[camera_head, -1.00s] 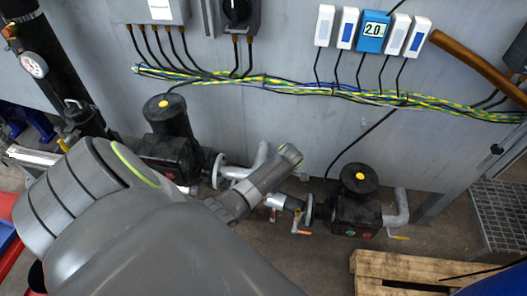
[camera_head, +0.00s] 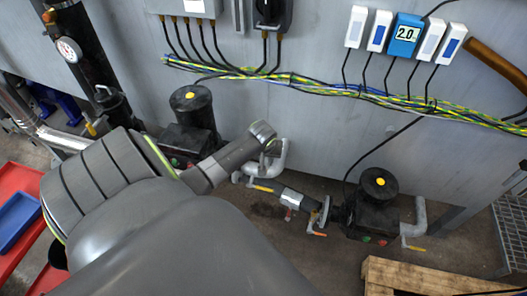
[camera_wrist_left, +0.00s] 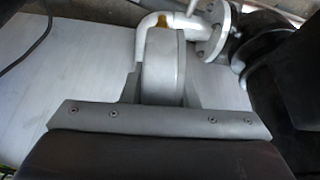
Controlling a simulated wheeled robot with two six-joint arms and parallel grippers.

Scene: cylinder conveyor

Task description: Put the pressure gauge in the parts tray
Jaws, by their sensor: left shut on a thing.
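My left gripper (camera_head: 268,146) is at the end of the arm that comes in from the lower left, in front of the wall pumps. In the left wrist view my left gripper (camera_wrist_left: 162,80) is shut on a grey round-edged thing (camera_wrist_left: 162,70) with a brass-coloured part at its top. It looks like the pressure gauge seen edge-on; its dial is hidden. A red tray (camera_head: 30,174) shows at the left edge, with a blue bin (camera_head: 16,218) in it. I cannot tell which is the parts tray. My right gripper is not in view.
A white-faced gauge (camera_head: 68,49) sits on the black pipe at upper left. Two black pumps with yellow caps stand by the wall, one left (camera_head: 191,100) and one right (camera_head: 379,186). A wooden pallet (camera_head: 400,276) lies at lower right. Cables run along the wall.

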